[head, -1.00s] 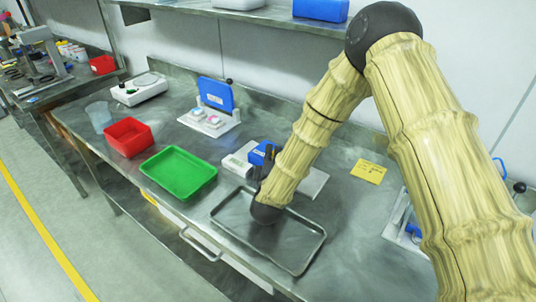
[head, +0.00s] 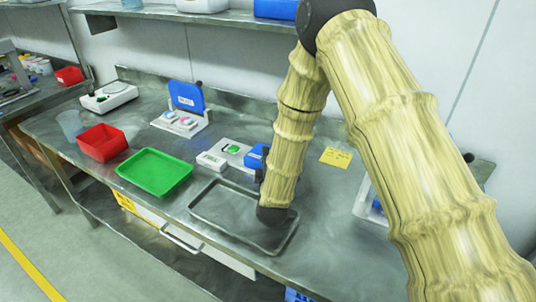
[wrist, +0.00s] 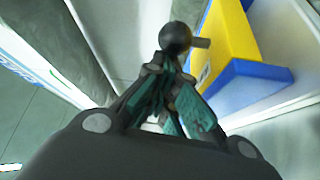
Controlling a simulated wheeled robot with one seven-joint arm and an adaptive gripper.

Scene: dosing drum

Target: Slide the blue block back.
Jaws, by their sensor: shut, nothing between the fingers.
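The blue block (head: 253,157) sits toward the right of a pale base plate (head: 236,146) on the steel bench, partly hidden behind my arm. A green round spot (head: 232,149) shows uncovered on the plate to its left. In the wrist view a blue part (wrist: 245,80) beside a yellow face (wrist: 229,40) is close on the right. A dark ball knob (wrist: 175,38) with a short stub stands just beyond my fingertips; contact cannot be told. My gripper (wrist: 176,78) is shut and empty. In the head view it is mostly hidden by my arm, close to the block.
A white box with a display (head: 211,160) stands left of the block. An empty metal tray (head: 215,226) lies in front, under my arm. A green tray (head: 154,172) and a red bin (head: 102,142) are to the left. A yellow note (head: 335,157) lies right.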

